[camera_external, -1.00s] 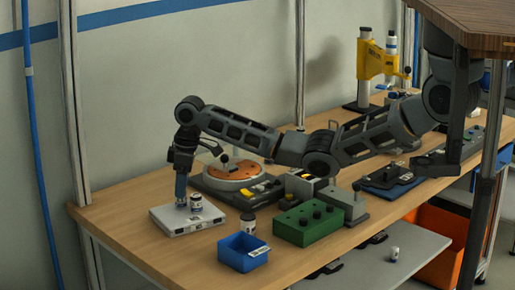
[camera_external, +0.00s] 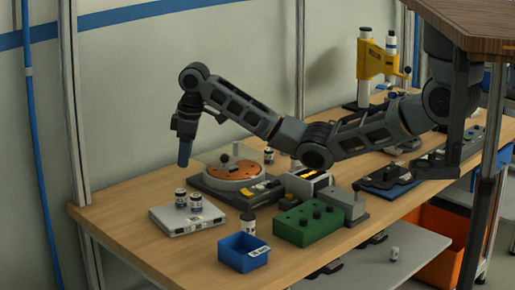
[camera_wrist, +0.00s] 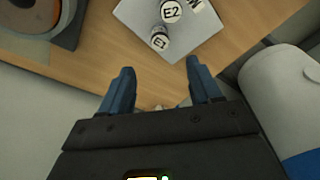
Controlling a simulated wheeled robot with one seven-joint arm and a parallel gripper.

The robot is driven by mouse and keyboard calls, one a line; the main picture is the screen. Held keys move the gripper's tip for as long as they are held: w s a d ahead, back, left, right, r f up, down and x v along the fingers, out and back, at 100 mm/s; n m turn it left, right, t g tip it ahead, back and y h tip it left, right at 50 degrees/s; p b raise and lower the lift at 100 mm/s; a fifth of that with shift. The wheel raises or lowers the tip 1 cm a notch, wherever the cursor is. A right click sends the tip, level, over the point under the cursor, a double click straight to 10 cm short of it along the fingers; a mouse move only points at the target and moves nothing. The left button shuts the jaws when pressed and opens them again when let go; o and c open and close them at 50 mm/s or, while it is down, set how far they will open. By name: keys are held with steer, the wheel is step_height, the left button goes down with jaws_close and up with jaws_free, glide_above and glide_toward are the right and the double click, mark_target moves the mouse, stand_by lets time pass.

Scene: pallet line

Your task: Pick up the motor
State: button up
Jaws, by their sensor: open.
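Small white-and-dark cylindrical motors stand on a pale flat case (camera_external: 187,216) at the table's near left end: a left one (camera_external: 181,197) and a right one (camera_external: 196,202). My gripper (camera_external: 185,160) is above and behind the case, pointing down and clear of the motors. In the wrist view its blue fingers (camera_wrist: 162,84) are spread with nothing between them. Past the fingertips that view shows a motor (camera_wrist: 159,41), another marked E2 (camera_wrist: 170,11) and part of a third cylinder (camera_wrist: 197,5) at the top edge. Which one the task means, I cannot tell.
A blue bin (camera_external: 236,259) stands at the front edge with another cylinder (camera_external: 248,224) beside it. A green box (camera_external: 300,230) and a turntable fixture (camera_external: 232,172) stand to the right. One more cylinder (camera_external: 268,156) stands behind. Bare table (camera_external: 130,197) lies left of the case.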

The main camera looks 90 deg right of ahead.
mark_target(270, 149)
steer(key=s+d+f+m+b, duration=0.1)
steer(key=s+d+m+b, duration=0.1)
steer(key=d, duration=0.5)
steer(key=s+d+f+m+h+b, duration=0.1)
steer(key=s+d+f+b, duration=0.1)
steer(key=s+d, duration=0.3)
steer(key=s+d+f+m+t+b, duration=0.1)
steer(key=s+d+f+m+b, duration=0.1)
steer(key=d, duration=0.7)
steer(key=shift+s+f+m+h+b, duration=0.1)
steer(key=shift+s+m+h+b, duration=0.2)
steer(key=shift+s+b, duration=0.55)
steer(key=s+d+f+m+h+b, duration=0.25)
steer(key=s+d+m+b, duration=0.25)
steer(key=s+d, duration=0.9)
steer(key=shift+y, duration=0.35)
steer(key=shift+w+x, duration=0.2)
steer(key=shift+x, duration=3.7)
steer(key=shift+a, duration=0.15)
steer(key=c, duration=1.2)
